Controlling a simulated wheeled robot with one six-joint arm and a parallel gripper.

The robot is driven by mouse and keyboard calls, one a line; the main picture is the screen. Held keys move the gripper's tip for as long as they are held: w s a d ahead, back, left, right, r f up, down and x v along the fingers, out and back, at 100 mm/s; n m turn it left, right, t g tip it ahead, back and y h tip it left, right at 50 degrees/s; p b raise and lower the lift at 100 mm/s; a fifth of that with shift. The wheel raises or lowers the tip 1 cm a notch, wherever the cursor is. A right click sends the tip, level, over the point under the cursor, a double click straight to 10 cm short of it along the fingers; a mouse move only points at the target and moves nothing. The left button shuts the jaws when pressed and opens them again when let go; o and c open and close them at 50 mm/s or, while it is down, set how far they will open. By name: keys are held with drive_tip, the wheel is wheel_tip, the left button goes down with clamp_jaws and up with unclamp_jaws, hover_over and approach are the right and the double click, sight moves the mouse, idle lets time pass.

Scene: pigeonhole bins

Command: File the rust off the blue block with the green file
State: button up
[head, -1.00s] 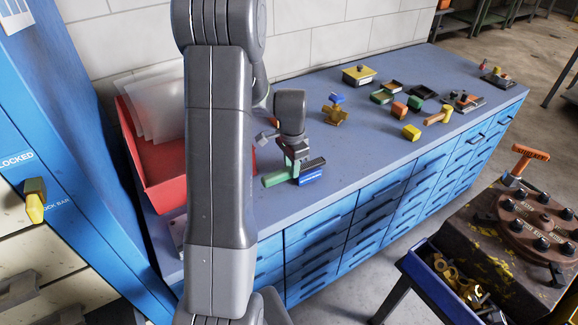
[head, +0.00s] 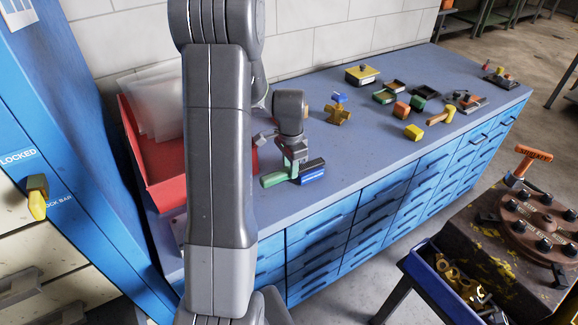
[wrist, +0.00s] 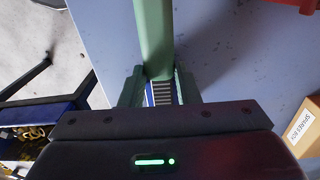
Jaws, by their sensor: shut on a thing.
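My gripper (head: 293,174) is shut on the green file (head: 274,180), low over the blue bench near its front edge. In the wrist view the file's green bar (wrist: 153,35) runs up from between my gripper's green fingers (wrist: 160,88). A grey ribbed strip (wrist: 163,93) shows between them, with a thin line of blue beside it. The blue block (head: 313,172) lies on the bench just right of my gripper, with a white marking on its front side. Its left end is hidden by the gripper. I cannot tell whether the file touches it, and no rust can be made out.
A red bin (head: 160,160) with clear sheets stands left. A brass valve-like piece (head: 338,116), a yellow block (head: 413,132) and a hammer-like tool (head: 441,115) lie right. The bench (head: 350,150) between is clear. A blue crate (head: 440,270) of brass parts stands off the bench.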

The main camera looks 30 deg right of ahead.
drive_tip(key=shift+d, duration=0.55)
drive_tip(key=shift+r, duration=0.1)
wheel_tip(320, 180, up, 8)
drive_tip(key=p, duration=0.5)
drive_tip(key=shift+p, duration=0.3)
